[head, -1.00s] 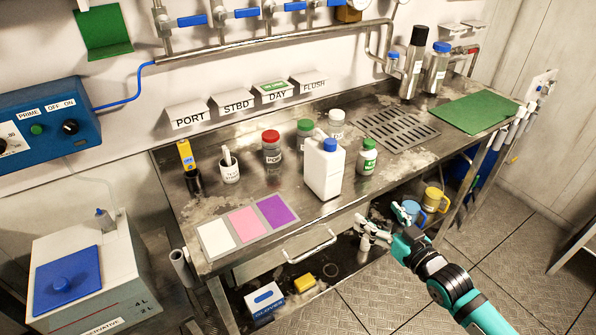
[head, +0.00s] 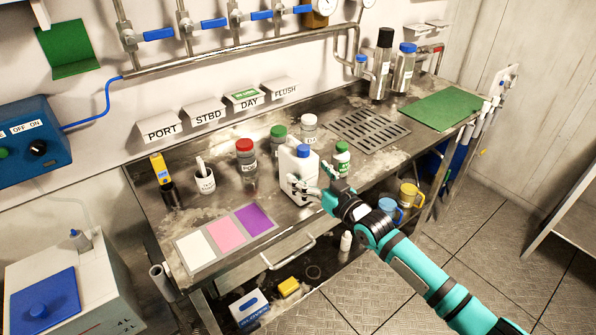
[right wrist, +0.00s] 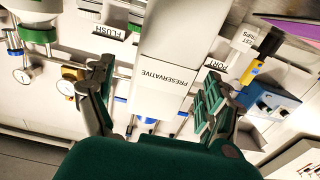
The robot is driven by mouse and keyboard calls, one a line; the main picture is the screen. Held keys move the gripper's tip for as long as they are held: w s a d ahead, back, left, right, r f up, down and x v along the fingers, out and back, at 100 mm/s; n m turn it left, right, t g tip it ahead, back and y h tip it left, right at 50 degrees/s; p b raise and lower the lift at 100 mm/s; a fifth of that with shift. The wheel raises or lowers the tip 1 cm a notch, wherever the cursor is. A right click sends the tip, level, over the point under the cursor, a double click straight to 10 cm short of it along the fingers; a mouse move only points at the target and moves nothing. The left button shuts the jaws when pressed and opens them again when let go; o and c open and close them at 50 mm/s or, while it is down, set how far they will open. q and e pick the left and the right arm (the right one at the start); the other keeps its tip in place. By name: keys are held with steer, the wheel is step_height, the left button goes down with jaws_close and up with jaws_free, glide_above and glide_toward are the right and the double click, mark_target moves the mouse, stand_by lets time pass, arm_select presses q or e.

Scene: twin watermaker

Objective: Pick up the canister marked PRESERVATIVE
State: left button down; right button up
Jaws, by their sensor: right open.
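The white canister with a blue cap (head: 299,162) stands upright on the steel bench. In the right wrist view the canister (right wrist: 172,60) shows the word PRESERVATIVE, upside down. My right gripper (head: 310,182) is at the canister's front side in the head view. Its fingers are open, with one on each side of the canister in the right wrist view (right wrist: 157,78). White gaps show between fingers and canister there; whether either finger touches it, I cannot tell. The gripper hides part of the canister's lower right in the head view. My left gripper is not in view.
A red-capped jar (head: 246,158), a green-capped jar (head: 279,134) and a white-capped jar (head: 309,124) stand behind the canister. A small green-capped bottle (head: 342,158) stands close at its right. The colour card (head: 227,235) lies left on the bench (head: 215,206).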

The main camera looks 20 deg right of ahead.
steer(key=p+x, duration=0.1)
steer(key=x, duration=0.4)
steer(key=shift+a+f, duration=0.1)
steer(key=shift+s, duration=0.1)
steer(key=c, duration=1.7)
steer(key=shift+c, duration=0.2)
